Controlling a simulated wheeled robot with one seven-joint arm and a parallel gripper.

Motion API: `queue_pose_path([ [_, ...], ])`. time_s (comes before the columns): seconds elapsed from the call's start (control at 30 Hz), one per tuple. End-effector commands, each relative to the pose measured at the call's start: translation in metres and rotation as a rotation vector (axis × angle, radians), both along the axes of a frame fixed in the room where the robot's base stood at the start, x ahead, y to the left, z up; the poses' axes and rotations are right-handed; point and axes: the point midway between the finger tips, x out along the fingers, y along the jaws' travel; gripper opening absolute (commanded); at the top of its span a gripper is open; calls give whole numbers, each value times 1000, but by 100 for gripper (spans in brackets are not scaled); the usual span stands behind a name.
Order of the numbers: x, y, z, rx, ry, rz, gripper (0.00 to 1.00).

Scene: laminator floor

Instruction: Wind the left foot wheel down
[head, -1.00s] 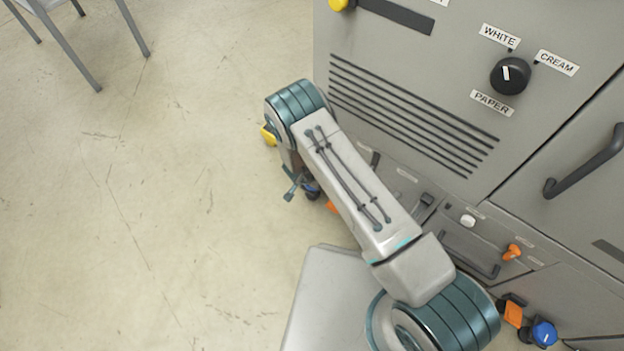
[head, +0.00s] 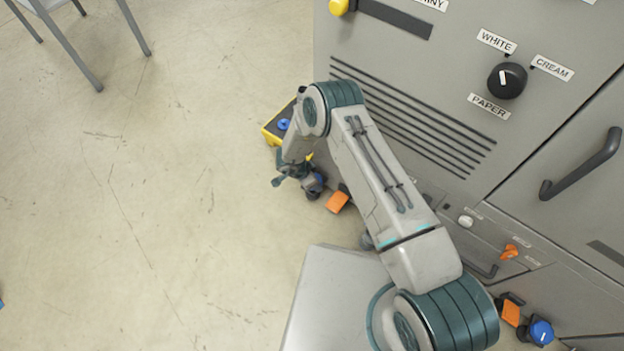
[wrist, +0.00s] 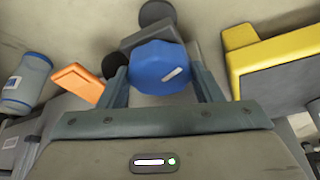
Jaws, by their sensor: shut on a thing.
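The left foot wheel is a blue faceted knob (wrist: 160,68) with a white mark, low at the machine's left corner. In the wrist view it sits between the two fingers of my gripper (wrist: 162,85), which is shut on it. The white mark points up and to the right there. A grey bracket and a dark round foot (wrist: 156,12) lie beyond the wheel in the wrist view.
An orange pedal (head: 338,201) is close beside the wheel. A yellow-rimmed box (head: 270,135) with a blue item stands on the floor behind my arm. A second blue wheel (head: 541,331) and orange pedal (head: 511,312) are at lower right.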

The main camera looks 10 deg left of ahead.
Motion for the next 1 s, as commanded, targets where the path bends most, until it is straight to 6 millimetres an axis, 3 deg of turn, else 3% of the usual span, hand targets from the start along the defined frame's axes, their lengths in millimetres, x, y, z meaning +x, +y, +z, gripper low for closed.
queue_pose_path([
  [0.5, 2, 2, -1, 2, 0, -443, 36],
  [1.0, 3, 2, 0, 1, -2, -614, 36],
])
